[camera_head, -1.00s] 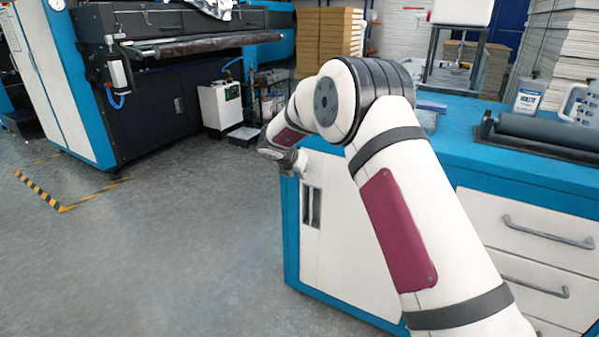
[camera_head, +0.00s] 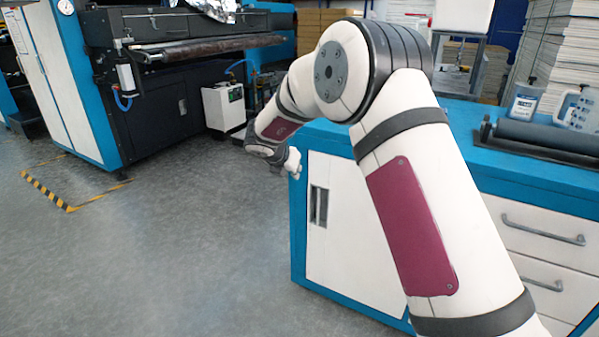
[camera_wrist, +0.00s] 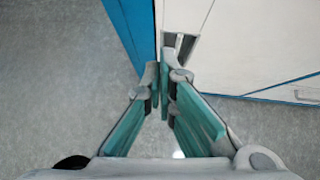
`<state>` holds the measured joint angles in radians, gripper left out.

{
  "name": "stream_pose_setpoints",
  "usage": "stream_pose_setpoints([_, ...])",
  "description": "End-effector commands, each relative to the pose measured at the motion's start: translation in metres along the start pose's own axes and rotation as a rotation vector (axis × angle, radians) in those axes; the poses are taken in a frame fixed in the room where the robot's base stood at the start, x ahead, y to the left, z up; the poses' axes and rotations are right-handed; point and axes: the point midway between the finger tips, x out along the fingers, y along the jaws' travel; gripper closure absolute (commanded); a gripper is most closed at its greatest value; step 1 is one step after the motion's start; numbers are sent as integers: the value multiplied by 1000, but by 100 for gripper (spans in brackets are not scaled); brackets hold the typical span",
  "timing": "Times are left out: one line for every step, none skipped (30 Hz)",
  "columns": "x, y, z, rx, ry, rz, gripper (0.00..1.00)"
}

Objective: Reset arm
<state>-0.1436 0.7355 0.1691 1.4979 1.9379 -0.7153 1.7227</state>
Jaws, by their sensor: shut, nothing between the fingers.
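My gripper (camera_wrist: 163,78) is shut and empty in the wrist view, its green-padded fingers meeting at the tips. It is beside the blue and white cabinet (camera_head: 335,240), with the cabinet's blue edge and white face beyond the fingertips. In the head view my arm rises from the lower right, bends at the raised elbow, and its far end hangs down near the cabinet's left corner. The fingers cannot be made out clearly there.
The blue worktop (camera_head: 480,140) bears a dark roll (camera_head: 545,135) and bottles (camera_head: 525,103) at right. A dark laminating machine (camera_head: 160,90) stands at back left, with a small white unit (camera_head: 224,107) beside it. The grey floor (camera_head: 170,240) at left is clear.

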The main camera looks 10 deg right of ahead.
Motion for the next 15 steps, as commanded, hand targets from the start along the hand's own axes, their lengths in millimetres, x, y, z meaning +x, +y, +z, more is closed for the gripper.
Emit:
stream_pose_setpoints([-8,0,1,0,0,0,100])
stream_pose_setpoints([-11,1,1,0,0,-1,100])
stream_pose_setpoints([-14,1,1,1,0,-1,100])
stream_pose_setpoints([-16,1,0,1,0,-1,100])
stream_pose_setpoints([-18,1,1,0,-1,0,100])
stream_pose_setpoints([-20,2,2,-6,-4,4,100])
stream_pose_setpoints([-23,2,4,-15,-9,12,100])
stream_pose_setpoints([-27,3,8,-32,-18,25,100])
stream_pose_setpoints([-34,5,16,-64,-36,49,100])
stream_pose_setpoints([-41,7,24,-99,-55,75,100])
stream_pose_setpoints([-49,10,32,-142,-77,104,100])
stream_pose_setpoints([-63,13,44,-214,-114,149,100])
stream_pose_setpoints([-75,16,54,-277,-145,186,100])
stream_pose_setpoints([-89,19,62,-348,-178,226,100])
stream_pose_setpoints([-109,22,73,-450,-227,278,100])
